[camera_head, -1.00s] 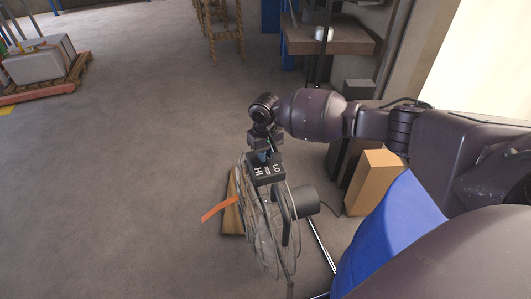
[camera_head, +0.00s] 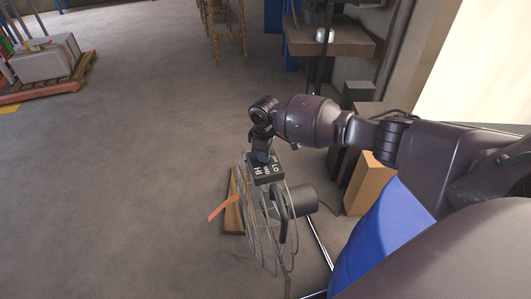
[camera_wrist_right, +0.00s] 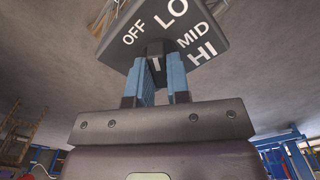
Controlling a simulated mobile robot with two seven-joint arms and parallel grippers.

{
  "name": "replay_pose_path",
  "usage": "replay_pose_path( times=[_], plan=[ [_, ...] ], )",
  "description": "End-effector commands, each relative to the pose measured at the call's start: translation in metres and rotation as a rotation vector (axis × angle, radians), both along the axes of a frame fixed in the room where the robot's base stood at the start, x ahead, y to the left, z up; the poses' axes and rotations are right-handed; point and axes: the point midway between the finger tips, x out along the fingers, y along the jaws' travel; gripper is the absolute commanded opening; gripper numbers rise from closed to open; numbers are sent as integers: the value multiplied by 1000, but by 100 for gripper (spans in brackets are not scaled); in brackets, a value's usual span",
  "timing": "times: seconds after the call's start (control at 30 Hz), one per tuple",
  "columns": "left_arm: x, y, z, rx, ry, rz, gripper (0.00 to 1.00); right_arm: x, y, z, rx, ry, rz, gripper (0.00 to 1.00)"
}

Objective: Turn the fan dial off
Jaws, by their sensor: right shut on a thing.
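The fan (camera_head: 250,225) stands on the floor with its round wire cage. On top is a dark control box (camera_head: 268,171) with white speed labels. My right gripper (camera_head: 262,156) is above this box. In the right wrist view, the box (camera_wrist_right: 205,58) reads OFF, LO, MID and HI. The black dial (camera_wrist_right: 156,48) sits between the blue fingers of my right gripper (camera_wrist_right: 158,75), which are shut on it. A short white mark shows on the dial, but the setting it points to cannot be told. My left gripper is not in view.
A cardboard box (camera_head: 367,184) and a blue object (camera_head: 385,237) stand right of the fan. An orange strip (camera_head: 223,207) is at the cage's left. A loaded pallet (camera_head: 47,85) is far left. The floor (camera_head: 130,190) to the left is clear.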

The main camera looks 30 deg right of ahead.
Motion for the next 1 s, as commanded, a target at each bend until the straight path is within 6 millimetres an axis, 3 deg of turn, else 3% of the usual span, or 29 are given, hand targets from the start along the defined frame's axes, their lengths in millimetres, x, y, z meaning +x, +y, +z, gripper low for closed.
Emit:
replay_pose_path(
  times=[0.5, 1.0],
  plan=[
    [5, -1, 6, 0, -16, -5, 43, -1, 0, -1, 0, 3, 435, 0],
    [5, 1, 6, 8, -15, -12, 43, -1, 0, -2, 0, 3, 601, 0]
  ],
)
